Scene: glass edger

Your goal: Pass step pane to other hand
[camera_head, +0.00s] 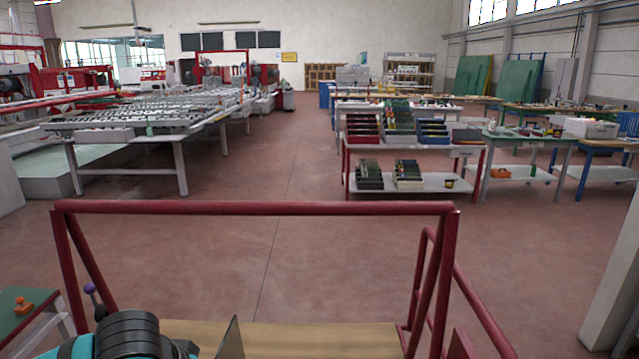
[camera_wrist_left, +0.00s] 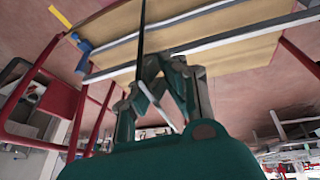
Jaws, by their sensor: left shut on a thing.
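The step pane (camera_head: 232,342) shows in the head view as a thin grey upright corner at the bottom edge, just right of my left wrist. In the left wrist view the pane (camera_wrist_left: 141,38) is seen almost edge-on as a narrow dark strip rising from between the fingers. My left gripper (camera_wrist_left: 158,66) is shut on it. In the head view only the dark joints of the left arm show; its fingers are hidden or out of frame. My right gripper is in neither view.
A red tubular frame (camera_head: 255,208) with a wooden bed (camera_head: 310,336) stands directly in front of me. A green-topped table (camera_head: 22,300) with an orange item is at lower left. Roller tables (camera_head: 150,118) stand back left, a rack table (camera_head: 415,147) back right. Open floor lies between.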

